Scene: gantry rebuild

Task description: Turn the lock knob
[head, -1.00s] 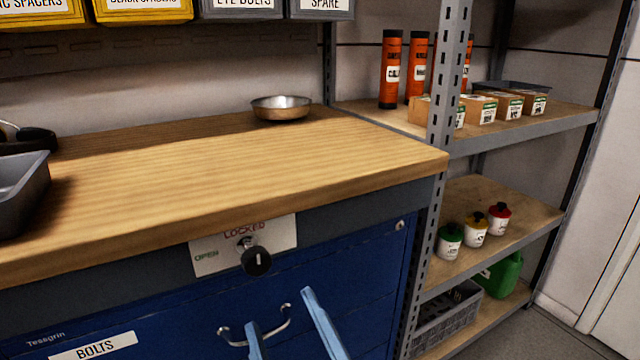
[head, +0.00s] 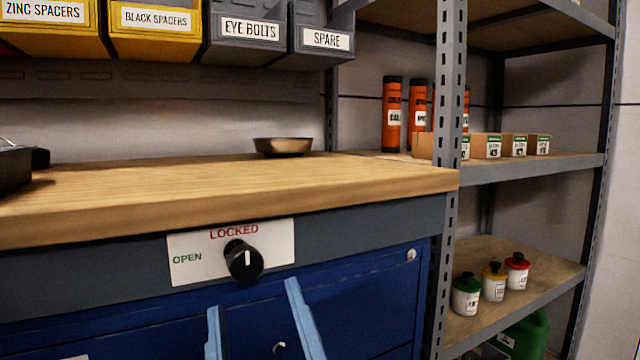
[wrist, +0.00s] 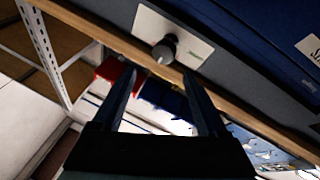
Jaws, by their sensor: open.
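The lock knob (head: 243,260) is black and round with a white pointer line that stands upright, toward the red word LOCKED. It sits on a white plate (head: 282,241) on the front of the blue cabinet, with green OPEN at its left. My gripper (head: 252,294) is open and empty, its two blue fingers just below the knob in the head view. In the wrist view the knob (wrist: 164,50) shows beyond the fingertips of my gripper (wrist: 160,72), between them and apart from them.
The wooden bench top (head: 220,190) overhangs just above the plate. A drawer handle (head: 279,347) is partly hidden behind my fingers. A metal bowl (head: 283,146) stands on the bench. A shelf post (head: 449,200) rises at the right, with small pots (head: 493,282) beyond it.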

